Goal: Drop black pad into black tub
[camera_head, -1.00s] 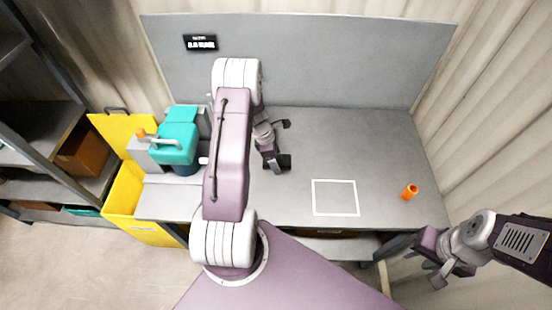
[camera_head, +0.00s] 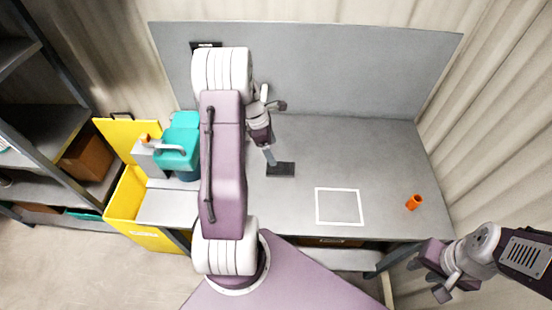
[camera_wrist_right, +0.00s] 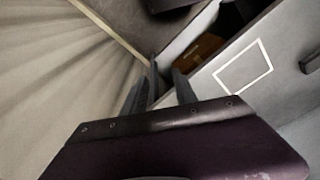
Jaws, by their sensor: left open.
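The black pad (camera_head: 281,169) is a flat dark rectangle lying on the grey table, left of the white square outline. My left gripper (camera_head: 275,130) is over the table just behind the pad, with its fingers spread. The near fingertip appears close to the pad's back left edge; I cannot tell whether it touches. No black tub can be made out clearly; my left arm covers part of the table. My right gripper (camera_head: 427,279) is empty, off the table's front right corner, with its fingers apart. Its fingers also show in the right wrist view (camera_wrist_right: 166,82).
A teal jug (camera_head: 180,142) stands at the table's left, with a dark blue part under it. A yellow bin (camera_head: 128,197) with a raised lid is left of the table. An orange cup (camera_head: 414,202) stands right of the white outline (camera_head: 340,207). The table's right half is mostly clear.

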